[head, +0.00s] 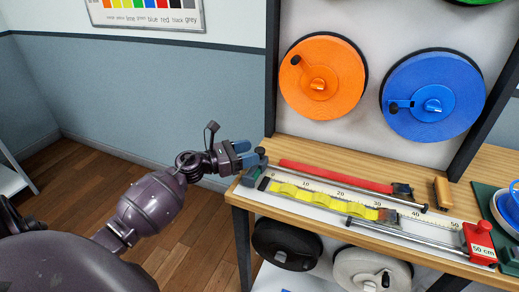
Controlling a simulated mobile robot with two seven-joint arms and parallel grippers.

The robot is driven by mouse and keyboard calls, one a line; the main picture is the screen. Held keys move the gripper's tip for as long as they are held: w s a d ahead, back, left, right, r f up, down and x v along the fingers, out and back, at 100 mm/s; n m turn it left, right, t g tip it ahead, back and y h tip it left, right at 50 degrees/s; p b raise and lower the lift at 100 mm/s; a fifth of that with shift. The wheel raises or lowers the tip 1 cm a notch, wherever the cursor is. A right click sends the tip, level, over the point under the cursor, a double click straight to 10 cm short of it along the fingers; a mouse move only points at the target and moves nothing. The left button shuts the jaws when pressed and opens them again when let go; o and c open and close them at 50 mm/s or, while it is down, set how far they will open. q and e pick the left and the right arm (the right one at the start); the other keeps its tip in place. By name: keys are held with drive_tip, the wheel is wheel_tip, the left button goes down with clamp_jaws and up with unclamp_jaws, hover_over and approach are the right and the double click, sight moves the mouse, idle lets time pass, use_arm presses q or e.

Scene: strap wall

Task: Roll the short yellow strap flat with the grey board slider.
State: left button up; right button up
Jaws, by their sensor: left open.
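The short yellow strap (325,200) lies along the measuring board (430,222), rising in several humps, with a dark piece at its right end. The grey board slider (253,174) stands at the board's left end, just left of the strap, with a dark knob on top. My left gripper (248,154) has blue fingers and is open at the table's left edge, right by the slider's knob. I cannot tell whether it touches the slider. My right gripper is not in view.
A red strap (335,176) lies behind the board. Orange (335,92) and blue (420,118) reels hang on the wall panel.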

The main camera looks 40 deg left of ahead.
sight(261, 149)
use_arm(q)
drive_tip(key=shift+x, duration=1.95)
clamp_jaws()
drive_tip(key=shift+d, duration=0.1)
